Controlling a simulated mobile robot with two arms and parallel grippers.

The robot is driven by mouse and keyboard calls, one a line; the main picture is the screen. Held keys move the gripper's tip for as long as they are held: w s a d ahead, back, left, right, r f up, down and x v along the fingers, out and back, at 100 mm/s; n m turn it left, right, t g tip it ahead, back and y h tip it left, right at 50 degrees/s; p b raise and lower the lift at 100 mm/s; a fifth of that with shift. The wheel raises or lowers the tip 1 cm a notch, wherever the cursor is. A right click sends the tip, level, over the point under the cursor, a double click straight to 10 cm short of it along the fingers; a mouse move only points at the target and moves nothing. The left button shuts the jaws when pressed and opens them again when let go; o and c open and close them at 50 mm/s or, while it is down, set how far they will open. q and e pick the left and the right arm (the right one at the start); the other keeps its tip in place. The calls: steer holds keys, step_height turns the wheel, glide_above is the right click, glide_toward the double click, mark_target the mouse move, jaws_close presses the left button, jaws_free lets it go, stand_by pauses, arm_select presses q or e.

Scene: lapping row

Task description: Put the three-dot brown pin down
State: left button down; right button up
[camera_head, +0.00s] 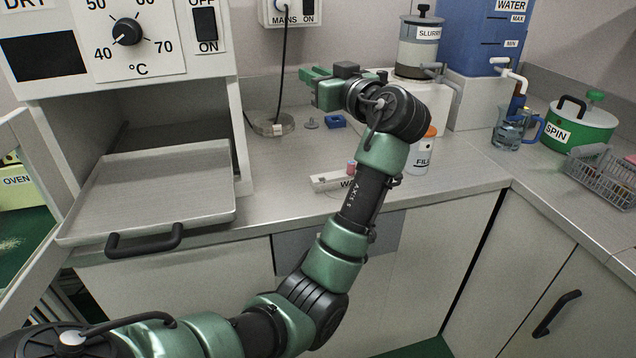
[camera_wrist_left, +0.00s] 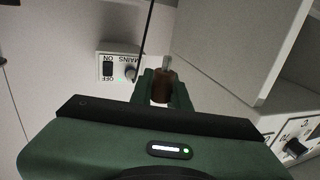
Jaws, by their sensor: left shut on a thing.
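My left gripper (camera_head: 307,78) is raised above the back of the counter, its fingers pointing left. In the left wrist view the gripper (camera_wrist_left: 163,92) is shut on a brown pin (camera_wrist_left: 161,86), with a grey metal tip sticking out beyond the fingers. Dots on the pin cannot be made out, and the pin does not show clearly in the head view. My right gripper is not in view.
A pale labelled block (camera_head: 327,182) with a small reddish piece stands partly behind my arm. A blue piece (camera_head: 336,121), a small grey piece (camera_head: 312,123) and a round grey base (camera_head: 271,125) lie behind. The oven tray (camera_head: 150,190) juts out left; a bottle (camera_head: 421,158) stands right.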

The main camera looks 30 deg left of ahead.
arm_select(q)
steer(key=shift+r, duration=0.1)
